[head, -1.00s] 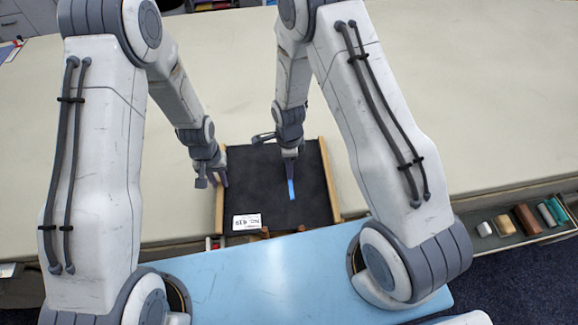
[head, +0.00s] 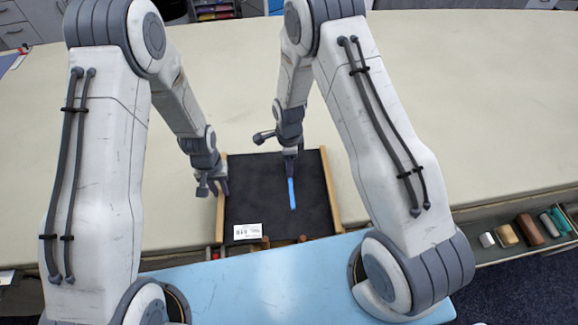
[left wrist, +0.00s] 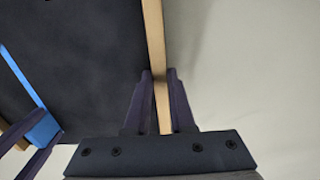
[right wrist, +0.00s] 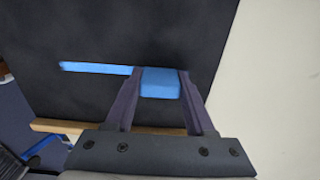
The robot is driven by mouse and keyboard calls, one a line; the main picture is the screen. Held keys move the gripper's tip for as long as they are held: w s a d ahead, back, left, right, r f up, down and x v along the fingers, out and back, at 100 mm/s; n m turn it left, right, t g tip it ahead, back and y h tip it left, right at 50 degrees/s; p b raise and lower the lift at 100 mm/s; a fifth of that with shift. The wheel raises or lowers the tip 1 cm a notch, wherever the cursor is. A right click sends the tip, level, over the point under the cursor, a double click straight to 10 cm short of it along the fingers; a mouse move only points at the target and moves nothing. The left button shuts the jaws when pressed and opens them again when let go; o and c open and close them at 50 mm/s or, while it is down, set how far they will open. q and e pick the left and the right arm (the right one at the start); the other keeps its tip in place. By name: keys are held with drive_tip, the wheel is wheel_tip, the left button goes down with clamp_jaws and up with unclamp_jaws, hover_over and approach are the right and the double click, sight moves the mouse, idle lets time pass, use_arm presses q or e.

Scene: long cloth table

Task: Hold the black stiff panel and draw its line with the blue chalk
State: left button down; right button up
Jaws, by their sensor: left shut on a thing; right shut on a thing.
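The black stiff panel (head: 255,190) lies in front of me with wooden strips along its sides and a white label (head: 247,231) near its near edge. My left gripper (head: 213,188) is shut on the left wooden strip; the left wrist view shows the strip (left wrist: 156,35) between its fingers. My right gripper (head: 290,163) is over the panel's far middle, shut on the blue chalk (right wrist: 160,83). A straight blue line (head: 292,194) runs on the panel from the chalk toward the near edge; it also shows in the right wrist view (right wrist: 95,67). The chalk's contact underside is hidden.
Two brown pegs (head: 265,242) stand at the panel's near edge. A tray (head: 480,258) along the table's near edge at right holds white, tan, brown and teal blocks. The pale cloth table (head: 470,110) is clear on both sides and beyond the panel.

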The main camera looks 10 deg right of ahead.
drive_tip(key=shift+w, duration=0.3)
drive_tip(key=shift+w+d, duration=0.15)
drive_tip(key=shift+w, duration=0.75)
drive_tip(key=shift+w, duration=0.1)
drive_tip(key=shift+w+d, duration=0.15)
drive_tip(key=shift+w, duration=0.75)
drive_tip(key=shift+r, duration=0.1)
wheel_tip(320, 180, up, 7)
drive_tip(key=shift+f, duration=3.15)
